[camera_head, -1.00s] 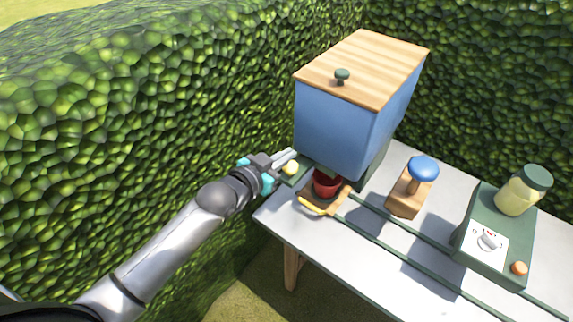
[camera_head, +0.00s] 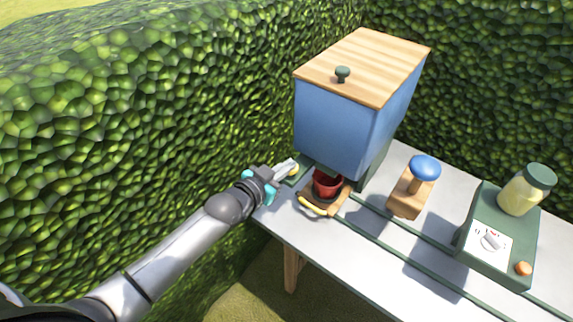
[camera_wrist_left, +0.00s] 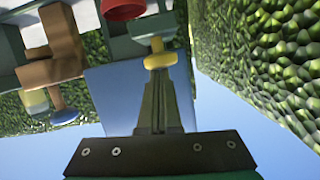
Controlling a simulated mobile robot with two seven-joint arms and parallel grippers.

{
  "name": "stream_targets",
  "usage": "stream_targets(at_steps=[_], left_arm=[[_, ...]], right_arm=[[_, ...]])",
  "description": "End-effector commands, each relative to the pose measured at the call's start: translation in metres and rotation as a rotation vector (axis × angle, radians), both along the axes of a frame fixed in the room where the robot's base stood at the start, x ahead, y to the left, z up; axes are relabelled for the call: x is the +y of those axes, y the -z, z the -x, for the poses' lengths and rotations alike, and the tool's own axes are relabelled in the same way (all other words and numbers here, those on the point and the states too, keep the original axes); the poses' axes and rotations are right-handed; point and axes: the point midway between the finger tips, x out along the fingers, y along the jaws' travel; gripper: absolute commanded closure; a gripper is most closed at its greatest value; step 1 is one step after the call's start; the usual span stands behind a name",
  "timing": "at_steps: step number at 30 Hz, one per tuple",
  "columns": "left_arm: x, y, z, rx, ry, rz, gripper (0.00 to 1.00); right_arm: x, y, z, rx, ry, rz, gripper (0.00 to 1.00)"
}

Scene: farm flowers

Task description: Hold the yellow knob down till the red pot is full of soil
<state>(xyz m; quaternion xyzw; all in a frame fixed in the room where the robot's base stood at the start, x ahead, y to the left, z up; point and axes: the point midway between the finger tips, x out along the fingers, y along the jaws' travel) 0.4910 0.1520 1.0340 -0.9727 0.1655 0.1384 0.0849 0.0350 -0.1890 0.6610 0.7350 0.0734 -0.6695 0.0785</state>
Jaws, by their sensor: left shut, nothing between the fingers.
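The yellow knob (camera_head: 295,174) sits on the dark green base at the left of the blue soil hopper (camera_head: 335,125). My left gripper (camera_head: 291,165) is shut and empty, with its fingertips over the knob, partly hiding it. In the left wrist view the fingertips (camera_wrist_left: 158,82) meet the knob (camera_wrist_left: 160,61), seemingly touching it; how far the knob is pressed I cannot tell. The red pot (camera_head: 327,184) stands upright on a wooden carrier (camera_head: 322,204) under the hopper. Its inside looks dark; the soil level is unclear. It also shows in the left wrist view (camera_wrist_left: 122,9). My right gripper is out of view.
A wooden block with a blue-topped stamp (camera_head: 424,168) stands right of the pot. Farther right is a green box (camera_head: 495,250) with a dial, an orange button and a jar (camera_head: 524,190). Green rails run along the grey table (camera_head: 385,275). Hedges stand behind and left.

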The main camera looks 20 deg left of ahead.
Motion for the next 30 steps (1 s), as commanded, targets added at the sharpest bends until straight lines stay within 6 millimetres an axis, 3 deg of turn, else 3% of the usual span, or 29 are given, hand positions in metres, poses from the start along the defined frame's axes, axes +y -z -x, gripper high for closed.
stream_targets(at_steps=[3, 30], left_arm=[[0.0001, 0.0146, 0.0002, 0.004, 0.001, -0.002, 1.00], [0.0004, 0.0158, 0.0015, 0.010, 0.000, -0.003, 1.00]], right_arm=[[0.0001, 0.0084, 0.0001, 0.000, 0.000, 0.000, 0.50], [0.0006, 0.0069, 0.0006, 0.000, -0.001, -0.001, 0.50]])
